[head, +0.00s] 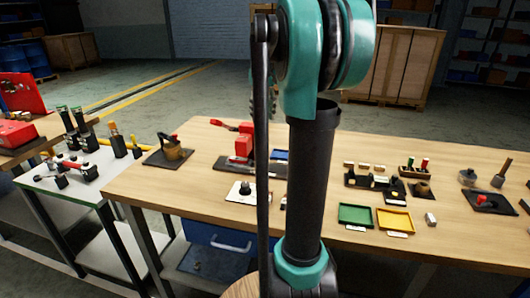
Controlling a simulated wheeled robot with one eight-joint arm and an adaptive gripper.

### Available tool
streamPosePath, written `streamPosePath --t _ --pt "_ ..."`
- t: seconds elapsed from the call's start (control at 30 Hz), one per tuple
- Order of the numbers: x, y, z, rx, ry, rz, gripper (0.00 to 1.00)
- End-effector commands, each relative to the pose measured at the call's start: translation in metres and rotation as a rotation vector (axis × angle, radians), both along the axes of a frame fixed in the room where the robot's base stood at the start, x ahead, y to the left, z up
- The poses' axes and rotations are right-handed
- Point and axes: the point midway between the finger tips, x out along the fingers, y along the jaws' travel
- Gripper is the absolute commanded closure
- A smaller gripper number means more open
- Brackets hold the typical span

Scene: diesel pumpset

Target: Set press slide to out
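A red device (243,146) stands on a dark base plate (228,162) on the wooden workbench, left of my arm. It looks like the press, but I cannot clearly make out its slide or that slide's position. A red bar-like part (222,123) lies just behind it. My teal and dark arm crosses the middle of the view and hides the bench behind it, including the right end of the base plate. My gripper is not in view.
The workbench (400,257) also holds a brass-coloured pot (173,149), a white plate with a black knob (246,191), a green tray (356,215) and a yellow tray (394,221). A white side table (92,184) with several fittings stands at left. Bare wood lies between the left items.

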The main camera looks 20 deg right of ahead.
Motion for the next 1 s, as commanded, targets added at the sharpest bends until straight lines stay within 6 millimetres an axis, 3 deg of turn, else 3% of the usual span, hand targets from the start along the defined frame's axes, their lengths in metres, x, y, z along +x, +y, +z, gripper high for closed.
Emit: streamPosePath --t 0.17,0.7,1.0 --pt "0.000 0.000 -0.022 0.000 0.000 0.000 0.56" --pt "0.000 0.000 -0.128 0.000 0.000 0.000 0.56" --pt "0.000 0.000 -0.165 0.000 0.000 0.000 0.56"
